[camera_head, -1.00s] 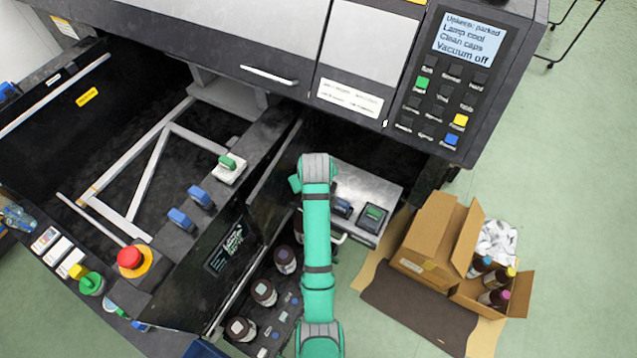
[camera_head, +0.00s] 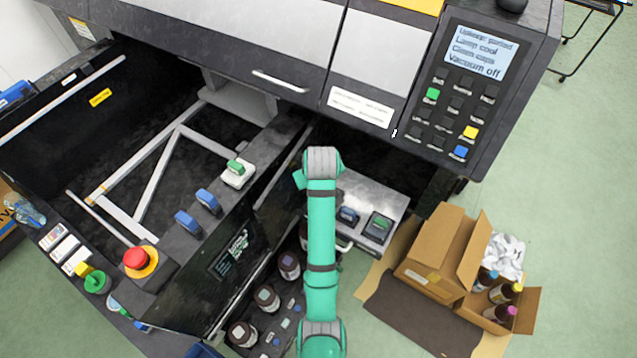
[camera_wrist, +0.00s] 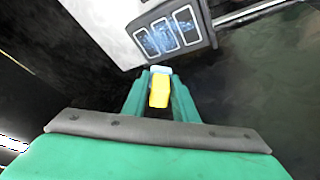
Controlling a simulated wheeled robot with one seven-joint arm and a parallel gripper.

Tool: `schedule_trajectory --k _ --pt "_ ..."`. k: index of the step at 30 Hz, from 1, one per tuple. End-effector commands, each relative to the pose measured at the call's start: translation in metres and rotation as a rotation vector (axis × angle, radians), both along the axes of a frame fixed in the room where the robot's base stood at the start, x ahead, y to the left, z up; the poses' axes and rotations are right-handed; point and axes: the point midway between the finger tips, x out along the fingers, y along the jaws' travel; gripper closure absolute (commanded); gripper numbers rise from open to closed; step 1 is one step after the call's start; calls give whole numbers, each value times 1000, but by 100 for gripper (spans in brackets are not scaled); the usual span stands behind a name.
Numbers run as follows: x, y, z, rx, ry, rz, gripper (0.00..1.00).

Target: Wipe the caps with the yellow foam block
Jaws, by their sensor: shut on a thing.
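My gripper (camera_wrist: 160,84) is shut on the yellow foam block (camera_wrist: 159,95) in the wrist view. A pale whitish-blue piece shows at the block's far end; I cannot tell whether it is part of the block. Just beyond is a dark unit with three pale-framed, bluish rectangular pads (camera_wrist: 168,34), which look like the caps. The block appears apart from the pads, though depth is hard to judge. In the head view my green arm reaches towards the dark opening beneath the machine. There my gripper and the block are hidden, and the pads cannot be made out.
A metal platform (camera_head: 357,190) with small dark units stands right of my arm. Dark bottles (camera_head: 267,298) stand in a row to its left. An open cardboard box (camera_head: 492,318) with bottles lies on the right. The machine's control panel (camera_head: 460,95) overhangs the opening.

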Motion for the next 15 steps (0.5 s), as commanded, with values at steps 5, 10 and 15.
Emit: schedule_trajectory --k 5,10,15 --pt "0 0 11 0 0 0 97" --pt "0 0 13 1 1 0 97" --pt "0 0 13 0 1 0 97"
